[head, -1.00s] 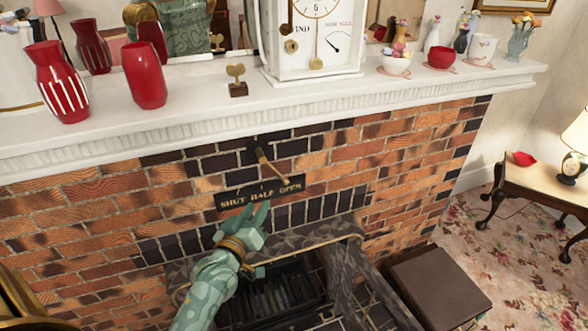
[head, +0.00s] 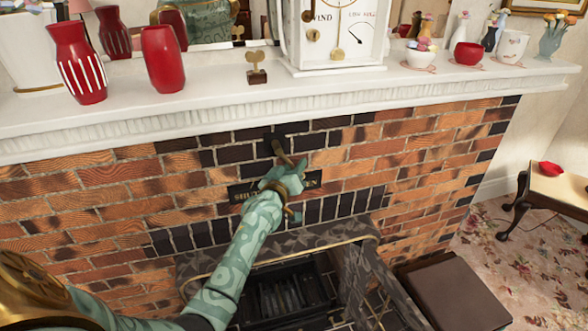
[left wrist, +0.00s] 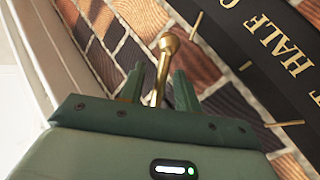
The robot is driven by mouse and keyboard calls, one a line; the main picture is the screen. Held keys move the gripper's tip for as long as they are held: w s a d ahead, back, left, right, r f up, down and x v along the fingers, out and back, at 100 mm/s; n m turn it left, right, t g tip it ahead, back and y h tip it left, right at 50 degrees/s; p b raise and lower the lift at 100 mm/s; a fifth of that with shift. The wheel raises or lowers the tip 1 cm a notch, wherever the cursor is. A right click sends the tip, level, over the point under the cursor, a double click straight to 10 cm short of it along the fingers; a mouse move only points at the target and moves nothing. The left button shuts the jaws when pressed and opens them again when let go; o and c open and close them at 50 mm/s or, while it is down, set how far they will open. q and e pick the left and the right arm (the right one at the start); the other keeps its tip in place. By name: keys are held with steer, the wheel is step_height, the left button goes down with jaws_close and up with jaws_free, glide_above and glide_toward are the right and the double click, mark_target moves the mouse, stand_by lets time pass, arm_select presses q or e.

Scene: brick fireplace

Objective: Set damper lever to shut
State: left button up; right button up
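The brass damper lever (head: 283,152) hangs from a dark mount on the brick chimney face and slants down to the right, over the right-hand part of the black plate (head: 236,194) lettered SHUT, HALF, OPEN. My left gripper (head: 282,172) is at the lever's lower end and hides the middle of the plate. In the left wrist view, the lever (left wrist: 167,46) with its round knob stands between my two green fingers (left wrist: 160,86). The fingers are apart, with gaps beside the lever. The plate (left wrist: 262,28) shows HALF at the upper right. My right gripper is not in view.
The white mantel (head: 180,112) juts out above the lever, bearing red vases (head: 163,60), a small brass key-shaped ornament (head: 256,68) and a white clock (head: 335,35). Below is the dark fireplace opening (head: 290,290). A brown box (head: 452,290) stands at the lower right.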

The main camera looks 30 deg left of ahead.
arm_select(q)
jaws_close()
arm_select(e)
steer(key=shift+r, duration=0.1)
